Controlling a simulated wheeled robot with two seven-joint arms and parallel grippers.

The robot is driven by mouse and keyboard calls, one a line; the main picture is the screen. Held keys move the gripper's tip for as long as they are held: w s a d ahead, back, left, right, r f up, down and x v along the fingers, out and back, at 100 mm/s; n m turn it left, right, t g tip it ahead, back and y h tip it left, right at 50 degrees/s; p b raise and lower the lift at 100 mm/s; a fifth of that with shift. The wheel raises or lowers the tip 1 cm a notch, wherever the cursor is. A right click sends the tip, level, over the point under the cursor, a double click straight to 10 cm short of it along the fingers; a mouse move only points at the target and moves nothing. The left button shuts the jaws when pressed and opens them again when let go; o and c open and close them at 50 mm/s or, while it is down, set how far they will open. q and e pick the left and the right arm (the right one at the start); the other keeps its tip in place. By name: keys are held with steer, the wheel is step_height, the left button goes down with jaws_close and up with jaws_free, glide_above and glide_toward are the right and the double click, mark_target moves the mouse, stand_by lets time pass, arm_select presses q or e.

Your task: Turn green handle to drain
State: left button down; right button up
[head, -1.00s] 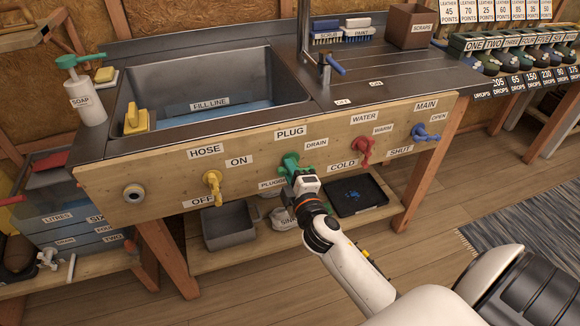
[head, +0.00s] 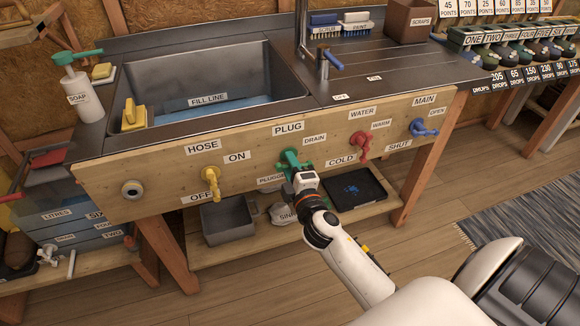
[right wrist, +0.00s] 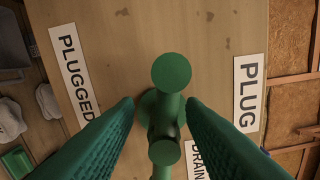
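The green handle (head: 290,159) is on the wooden front panel below the PLUG label (head: 287,129), between the PLUGGED label (head: 271,179) and the DRAIN label (head: 315,139). My right gripper (head: 298,172) is right in front of it and hides part of it. In the right wrist view, the handle (right wrist: 170,75) shows as a green bar with round ends. My right gripper's green fingers (right wrist: 160,104) are spread on either side of it, with a visible gap on each side. My left gripper is in neither view.
A yellow hose handle (head: 211,182) is to the left, a red water handle (head: 362,145) and a blue main handle (head: 422,128) to the right. The sink (head: 218,85) is above the panel. A grey tub (head: 228,218) and black tray (head: 356,188) are on the shelf below.

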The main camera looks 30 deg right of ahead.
steer(key=shift+a+r, duration=0.1)
steer(key=shift+a, duration=0.05)
